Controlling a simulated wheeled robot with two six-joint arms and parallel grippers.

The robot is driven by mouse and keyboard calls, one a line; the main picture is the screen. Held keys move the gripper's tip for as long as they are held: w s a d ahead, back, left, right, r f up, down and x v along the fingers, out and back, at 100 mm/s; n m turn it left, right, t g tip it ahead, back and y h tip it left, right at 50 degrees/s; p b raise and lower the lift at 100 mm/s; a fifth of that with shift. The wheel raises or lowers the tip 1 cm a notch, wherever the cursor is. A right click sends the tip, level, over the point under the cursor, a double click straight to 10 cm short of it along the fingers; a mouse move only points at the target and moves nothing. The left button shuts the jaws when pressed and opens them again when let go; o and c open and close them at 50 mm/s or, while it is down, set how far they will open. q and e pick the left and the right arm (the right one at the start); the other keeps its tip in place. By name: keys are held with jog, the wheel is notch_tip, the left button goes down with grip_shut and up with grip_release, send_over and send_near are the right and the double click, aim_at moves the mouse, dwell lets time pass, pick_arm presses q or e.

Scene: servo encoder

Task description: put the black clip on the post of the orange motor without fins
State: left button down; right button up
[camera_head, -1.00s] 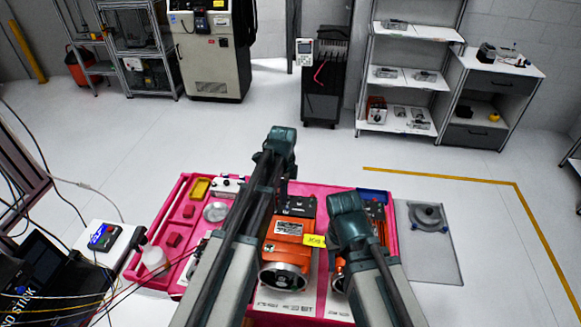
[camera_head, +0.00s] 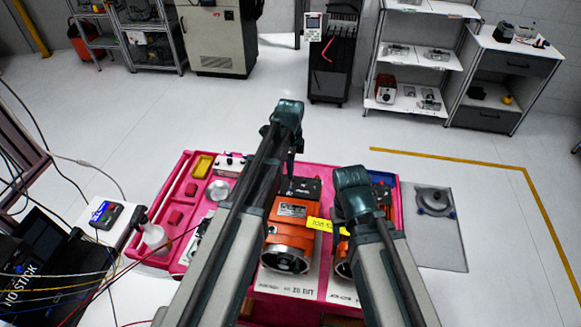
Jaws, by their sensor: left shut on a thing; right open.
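Two orange motors stand side by side on the pink workbench (camera_head: 173,215). The left motor (camera_head: 291,210) has a smooth, labelled orange face and a dark block on its far end. The right motor (camera_head: 342,246) is largely hidden behind my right arm, so its fins cannot be made out clearly. My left gripper (camera_head: 292,152) is above the far end of the left motor, shut on a small dark piece that looks like the black clip; its outline is mostly hidden. My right gripper (camera_head: 352,208) is open over the right motor, its fingers mostly hidden. The post is not clearly visible.
A yellow tag (camera_head: 320,225) lies between the motors. A yellow box (camera_head: 203,166), a round metal part (camera_head: 218,190) and a white bottle (camera_head: 155,238) are on the left. A grey plate with a round fixture (camera_head: 434,200) is at the right. Cables hang at the far left.

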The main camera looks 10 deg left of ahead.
pick_arm(q)
jog(key=shift+f+b, duration=2.6)
jog(key=shift+f, duration=0.25)
jog(key=shift+f, duration=0.15)
jog(key=c, duration=0.8)
grip_release()
jog(key=shift+o, duration=0.2)
notch_tip(320, 180, up, 7)
jog(key=p, duration=0.7)
